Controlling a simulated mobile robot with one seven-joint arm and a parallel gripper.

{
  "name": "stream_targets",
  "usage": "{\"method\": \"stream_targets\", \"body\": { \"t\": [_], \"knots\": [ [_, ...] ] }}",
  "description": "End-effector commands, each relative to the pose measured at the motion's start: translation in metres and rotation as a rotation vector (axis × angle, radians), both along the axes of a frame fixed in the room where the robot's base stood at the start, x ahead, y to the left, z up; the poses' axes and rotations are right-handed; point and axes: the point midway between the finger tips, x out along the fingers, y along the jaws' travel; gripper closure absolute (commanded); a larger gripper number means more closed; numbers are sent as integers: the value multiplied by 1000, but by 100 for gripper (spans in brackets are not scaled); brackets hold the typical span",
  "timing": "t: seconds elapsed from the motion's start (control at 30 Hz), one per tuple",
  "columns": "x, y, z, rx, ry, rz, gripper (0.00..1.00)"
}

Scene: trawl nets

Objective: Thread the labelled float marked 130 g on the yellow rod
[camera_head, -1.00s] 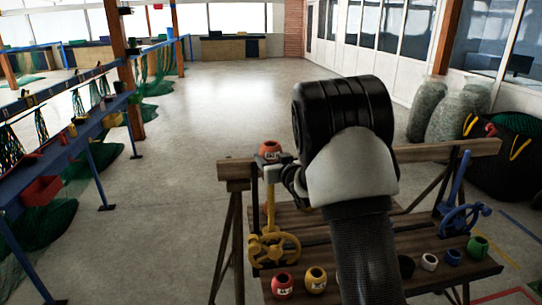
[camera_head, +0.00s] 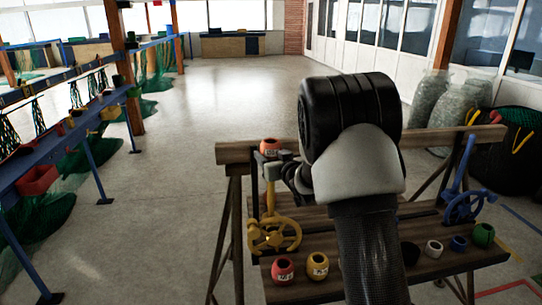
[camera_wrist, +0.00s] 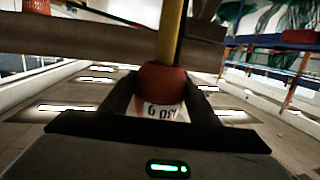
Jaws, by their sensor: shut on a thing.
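The orange-red float (camera_head: 270,147) with a white label is at the upper end of the upright yellow rod (camera_head: 270,202). In the wrist view, the float (camera_wrist: 164,84) is held between the two fingers of my gripper (camera_wrist: 160,105), its label reading 130 g upside down. The yellow rod (camera_wrist: 171,35) lines up with the float and meets it there. How far the rod goes into the hole is hidden. In the head view my arm hides most of the gripper.
Labelled red (camera_head: 283,270) and yellow (camera_head: 317,265) floats stand on the bench (camera_head: 345,220). Black, white, blue and green (camera_head: 483,235) floats stand right, near a tilted blue rod (camera_head: 461,165) and blue handwheel (camera_head: 464,207).

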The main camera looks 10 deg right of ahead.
Motion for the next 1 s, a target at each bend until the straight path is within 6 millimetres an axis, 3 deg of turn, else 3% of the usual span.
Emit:
{"method": "stream_targets", "body": {
  "t": [0.2,0.23,0.37,0.77,1.0],
  "knots": [
    [0,0,1,0,-1,0,68],
    [0,0,1,0,-1,0,43],
    [0,0,0,0,-1,0,23],
    [-8,-2,2,0,0,-1,23],
    [-55,-12,9,2,-1,-2,23]
  ]
}}
